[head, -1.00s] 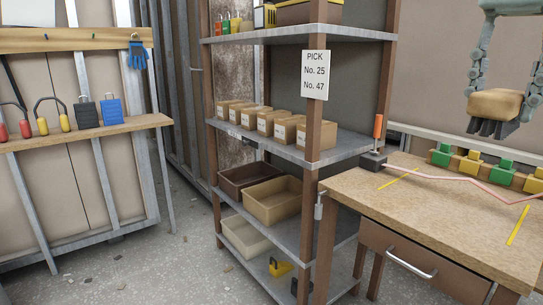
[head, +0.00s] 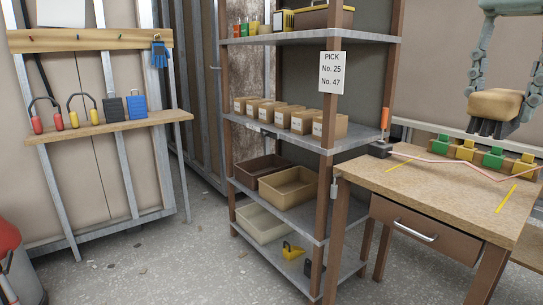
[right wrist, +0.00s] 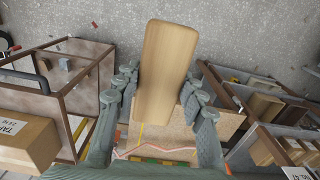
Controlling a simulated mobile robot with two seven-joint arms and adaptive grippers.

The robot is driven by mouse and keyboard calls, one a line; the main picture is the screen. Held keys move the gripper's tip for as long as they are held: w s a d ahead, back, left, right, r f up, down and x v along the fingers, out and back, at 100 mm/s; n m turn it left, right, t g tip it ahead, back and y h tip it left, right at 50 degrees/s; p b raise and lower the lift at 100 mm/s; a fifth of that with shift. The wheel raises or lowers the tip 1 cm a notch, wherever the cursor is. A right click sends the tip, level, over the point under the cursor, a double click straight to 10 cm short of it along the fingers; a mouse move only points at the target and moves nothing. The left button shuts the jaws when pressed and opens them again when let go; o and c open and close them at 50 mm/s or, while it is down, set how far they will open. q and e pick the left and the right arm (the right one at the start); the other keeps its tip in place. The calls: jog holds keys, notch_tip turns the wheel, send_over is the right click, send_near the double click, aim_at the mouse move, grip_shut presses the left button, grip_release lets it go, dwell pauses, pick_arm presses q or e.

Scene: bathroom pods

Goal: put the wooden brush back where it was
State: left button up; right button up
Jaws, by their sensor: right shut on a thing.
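The wooden brush (head: 496,103) is a light brown wooden block with dark grey bristles or tips under it at the upper right of the head view. My right gripper (head: 502,99) is shut on it, with one finger on each side, and holds it in the air above the workbench's level. In the right wrist view the brush (right wrist: 168,55) shows as a long plain wooden back between the two fingers. Its underside is hidden there. My left gripper is in neither view.
A workbench (head: 415,183) with a drawer stands at right, with green and yellow blocks at its back. A shelf rack (head: 280,137) with boxes and bins stands in the middle. A narrow wall ledge (head: 90,132) holds padlocks.

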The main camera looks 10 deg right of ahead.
jog(key=s+d+f+m, duration=0.1)
jog(key=s+d+f, duration=0.2)
jog(key=d+f, duration=0.8)
notch_tip(320, 180, down, 10)
jog(key=w+d+r, duration=0.1)
jog(key=w+a+f+n, duration=0.3)
jog(key=a+f, duration=0.3)
jog(key=f, duration=0.1)
jog(key=w+a+f+n, duration=0.3)
jog(key=a+f, duration=0.3)
jog(key=w+a+f+n, duration=0.1)
jog(key=a+f+n, duration=0.1)
jog(key=a, duration=0.6)
jog(key=w+a+f+n, duration=0.2)
jog(key=a+n, duration=0.3)
jog(key=a, duration=0.4)
jog(key=shift+w+a+f+n, duration=0.25)
jog(key=shift+f+n, duration=0.05)
jog(key=shift+f, duration=0.05)
jog(key=shift+d, duration=0.1)
